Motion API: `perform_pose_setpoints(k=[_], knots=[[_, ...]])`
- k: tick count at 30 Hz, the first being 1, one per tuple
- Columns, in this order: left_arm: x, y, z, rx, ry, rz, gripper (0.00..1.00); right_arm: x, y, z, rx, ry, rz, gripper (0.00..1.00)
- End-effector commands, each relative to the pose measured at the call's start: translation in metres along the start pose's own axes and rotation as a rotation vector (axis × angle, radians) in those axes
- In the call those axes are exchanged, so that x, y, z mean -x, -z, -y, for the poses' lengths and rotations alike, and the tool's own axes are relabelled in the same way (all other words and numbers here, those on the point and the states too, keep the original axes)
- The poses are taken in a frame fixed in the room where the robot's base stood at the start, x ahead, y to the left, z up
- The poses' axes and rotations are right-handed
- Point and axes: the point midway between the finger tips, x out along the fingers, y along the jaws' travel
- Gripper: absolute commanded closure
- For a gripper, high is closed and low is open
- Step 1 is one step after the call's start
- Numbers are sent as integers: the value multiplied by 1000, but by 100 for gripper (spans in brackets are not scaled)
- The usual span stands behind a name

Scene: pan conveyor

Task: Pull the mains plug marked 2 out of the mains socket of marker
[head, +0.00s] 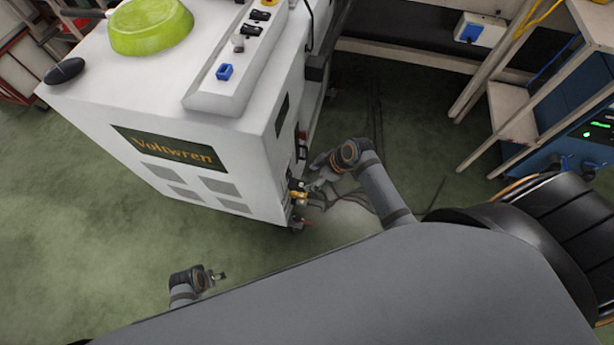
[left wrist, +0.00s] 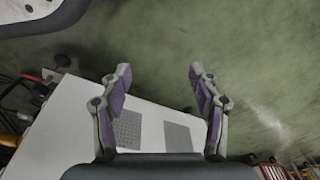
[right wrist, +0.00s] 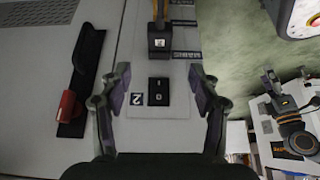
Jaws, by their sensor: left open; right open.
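In the right wrist view a black plug (right wrist: 158,46) with a small white tag sits at a pale panel (right wrist: 137,60); an orange cable (right wrist: 158,11) runs up from it. The tag's digit is too small to read surely. The socket behind it is hidden. Below it are a black rocker switch (right wrist: 158,92) and a label reading 2 (right wrist: 137,98). My right gripper (right wrist: 160,76) is open and empty, its fingertips either side of the panel strip between plug and switch. My left gripper (head: 217,276) is open and empty above the floor, away from the panel.
The panel is on the side of a white Voltwren machine (head: 180,125) carrying a green bowl (head: 150,27). A red part (right wrist: 66,104) on a black strip (right wrist: 90,55) is left of the plug. Cables lie on the floor. Green floor (head: 90,260) is free at left.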

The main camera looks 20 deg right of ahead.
Motion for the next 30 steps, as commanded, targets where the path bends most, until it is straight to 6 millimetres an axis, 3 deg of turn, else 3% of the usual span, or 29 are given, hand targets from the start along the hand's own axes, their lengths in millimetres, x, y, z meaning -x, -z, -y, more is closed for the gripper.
perform_pose_setpoints(k=[6, 12, 18, 26, 30], knots=[[37, 22, -10, -2, -21, -1, 38, -48, -1, 0, -2, 0, -2, 38], [75, 31, -17, -8, -37, 6, 38, -77, -1, 0, -2, 0, 0, 38], [94, 32, -20, -11, -44, 11, 38, -89, 0, -1, -1, -3, 1, 38], [97, 33, -20, -11, -45, 12, 38, -89, 0, -1, -1, -3, 1, 38], [97, 33, -20, -11, -45, 11, 38, -89, 0, -1, -1, -3, 1, 53]])
